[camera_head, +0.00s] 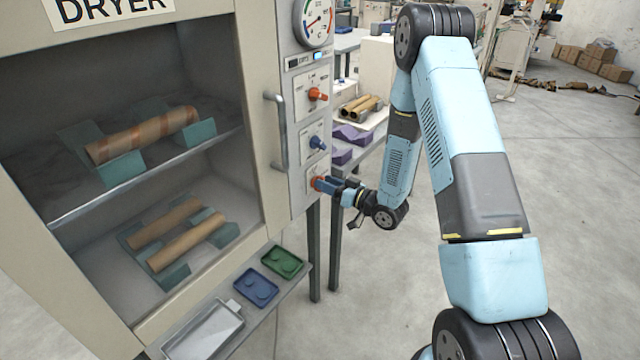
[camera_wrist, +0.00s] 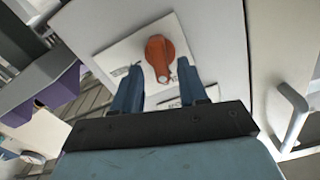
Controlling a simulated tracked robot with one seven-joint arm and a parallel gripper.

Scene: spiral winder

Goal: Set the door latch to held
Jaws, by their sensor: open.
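The door latch is an orange-red rotary knob (camera_wrist: 161,58) on a pale plate, the lowest of three controls on the dryer's front panel. In the wrist view the knob is between and just beyond my two blue fingers. My gripper (camera_wrist: 160,92) is open, with a finger on each side of the knob and visible space around it. In the head view my gripper (camera_head: 328,185) is at the lowest plate and hides part of the knob (camera_head: 316,182). The plate's lettering is too small to read.
The dryer's door handle (camera_head: 278,130) stands out left of the panel. An orange knob (camera_head: 317,94) and a blue knob (camera_head: 317,143) sit above. A shelf below holds a blue tray (camera_head: 256,288), a green tray (camera_head: 283,262) and a metal tray (camera_head: 205,332). Clear floor lies right.

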